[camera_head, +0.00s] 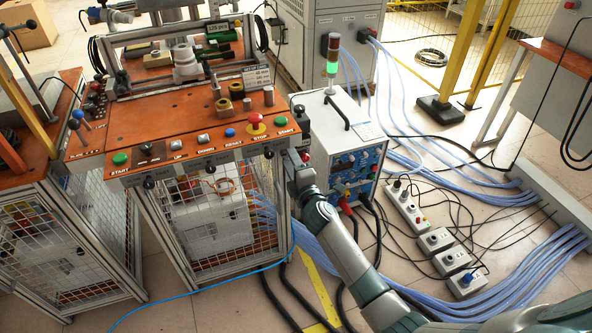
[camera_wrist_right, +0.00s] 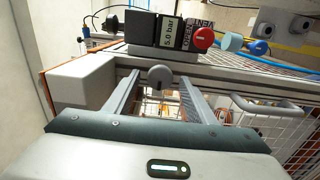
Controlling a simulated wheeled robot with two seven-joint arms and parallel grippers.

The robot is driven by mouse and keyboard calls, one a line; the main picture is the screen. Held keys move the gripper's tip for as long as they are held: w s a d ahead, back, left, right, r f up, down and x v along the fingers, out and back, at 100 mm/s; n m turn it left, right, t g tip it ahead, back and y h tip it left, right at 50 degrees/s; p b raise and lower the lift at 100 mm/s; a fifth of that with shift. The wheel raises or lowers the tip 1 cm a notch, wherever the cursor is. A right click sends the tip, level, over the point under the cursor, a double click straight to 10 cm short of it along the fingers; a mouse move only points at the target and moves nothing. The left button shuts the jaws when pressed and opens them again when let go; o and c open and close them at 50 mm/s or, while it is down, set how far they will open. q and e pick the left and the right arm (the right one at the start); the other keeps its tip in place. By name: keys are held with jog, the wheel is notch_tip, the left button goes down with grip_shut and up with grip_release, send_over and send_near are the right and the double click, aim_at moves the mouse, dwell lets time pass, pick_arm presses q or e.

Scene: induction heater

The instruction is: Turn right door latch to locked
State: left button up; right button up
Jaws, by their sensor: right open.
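My right gripper (camera_head: 296,158) is at the right front corner of the orange-topped station, just below its control panel. In the right wrist view, the gripper (camera_wrist_right: 157,98) is open, with its two fingers spread. A round grey latch knob (camera_wrist_right: 159,76) shows in the gap between the fingertips, on the frame above the wire-mesh door (camera_wrist_right: 240,117). The fingers are not closed on the knob. Whether they touch it, and how far it is turned, I cannot tell. In the head view my gripper and arm hide this spot. My left gripper is not in view.
A small box (camera_wrist_right: 172,49) with a 5.0 bar label and a red button (camera_wrist_right: 204,37) sits just above the knob. A door handle (camera_wrist_right: 265,105) is to the right. A white power unit (camera_head: 342,140) with cables stands close beside my right arm.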

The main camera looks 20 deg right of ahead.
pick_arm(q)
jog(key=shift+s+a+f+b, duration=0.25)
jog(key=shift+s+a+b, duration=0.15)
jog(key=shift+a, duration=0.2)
pick_arm(e)
jog(key=s, duration=1.7)
jog(key=shift+s+d, duration=0.15)
jog(key=shift+d, duration=0.15)
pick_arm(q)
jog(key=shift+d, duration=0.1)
